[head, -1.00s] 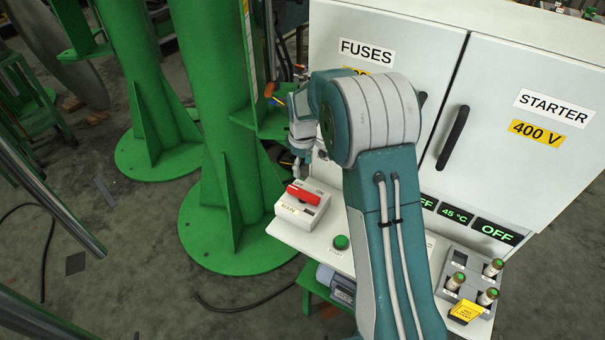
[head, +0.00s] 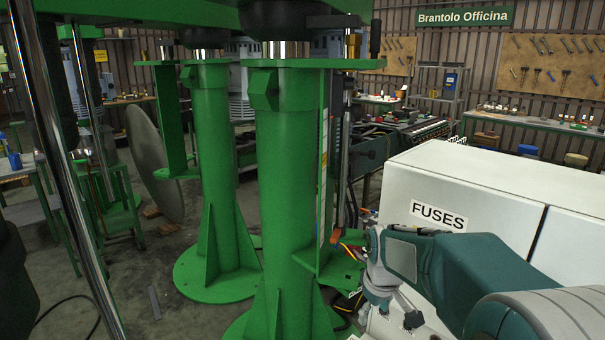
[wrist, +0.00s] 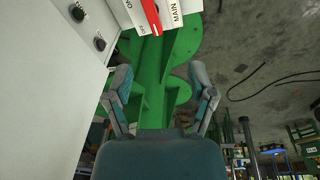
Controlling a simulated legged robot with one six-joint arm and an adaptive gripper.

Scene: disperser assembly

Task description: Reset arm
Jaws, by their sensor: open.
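My arm reaches in from the lower right in the head view, beside the white cabinet (head: 480,185) labelled FUSES. My gripper (head: 390,316) is at its end, pointing down near the bottom edge and partly cut off. In the wrist view my gripper (wrist: 163,98) has its two fingers spread wide, with nothing between them. The white MAIN switch box (wrist: 178,8) with its red handle (wrist: 151,15) shows at the top edge of the wrist view, beyond the fingers and apart from them. It is not visible in the head view.
Green columns (head: 287,170) with flared bases stand left of my arm. A green bracket (head: 335,268) with coloured wires is close to my gripper. In the wrist view the cabinet wall (wrist: 45,100) with dark knobs (wrist: 99,44) fills the left side. Workbenches line the back wall.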

